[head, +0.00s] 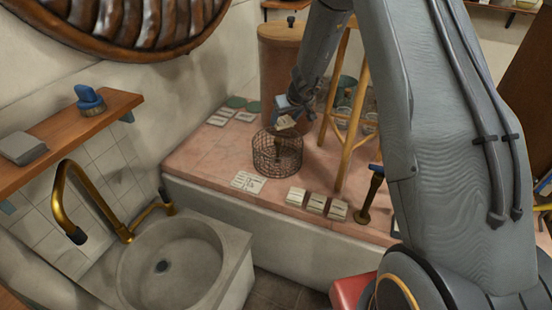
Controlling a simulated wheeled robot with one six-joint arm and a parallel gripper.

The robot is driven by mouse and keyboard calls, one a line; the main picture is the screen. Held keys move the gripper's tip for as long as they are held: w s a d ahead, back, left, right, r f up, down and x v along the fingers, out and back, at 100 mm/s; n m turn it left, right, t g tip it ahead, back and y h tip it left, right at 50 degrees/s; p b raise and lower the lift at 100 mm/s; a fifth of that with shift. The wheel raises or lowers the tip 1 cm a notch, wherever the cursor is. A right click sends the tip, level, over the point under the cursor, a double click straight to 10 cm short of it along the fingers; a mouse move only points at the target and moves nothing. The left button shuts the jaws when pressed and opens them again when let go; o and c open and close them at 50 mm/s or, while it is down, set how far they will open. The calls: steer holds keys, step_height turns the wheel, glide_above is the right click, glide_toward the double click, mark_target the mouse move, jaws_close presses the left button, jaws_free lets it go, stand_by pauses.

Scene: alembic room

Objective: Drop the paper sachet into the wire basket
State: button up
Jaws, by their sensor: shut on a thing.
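The wire basket (276,155) is a dark round mesh cylinder standing on a pink tiled ledge. My gripper (288,118) is above the basket's opening, a little toward its right side. It is shut on a small pale paper sachet (285,123), held just over the rim. The inside of the basket is partly hidden by its mesh, and I cannot tell the exact gap between sachet and rim.
Several small pale packets (317,204) lie on the ledge's front edge, with a written sheet (248,182) nearby. A wooden stand (352,130) and a brass post (371,190) are right of the basket. A stone sink (170,262) is at lower left.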

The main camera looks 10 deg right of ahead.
steer(key=shift+a+f+b, duration=0.1)
steer(key=shift+f+b, duration=0.65)
steer(key=shift+f, duration=0.1)
steer(key=o, duration=1.1)
steer(key=shift+r, duration=0.1)
steer(key=v, duration=0.7)
steer(key=shift+s+r, duration=0.25)
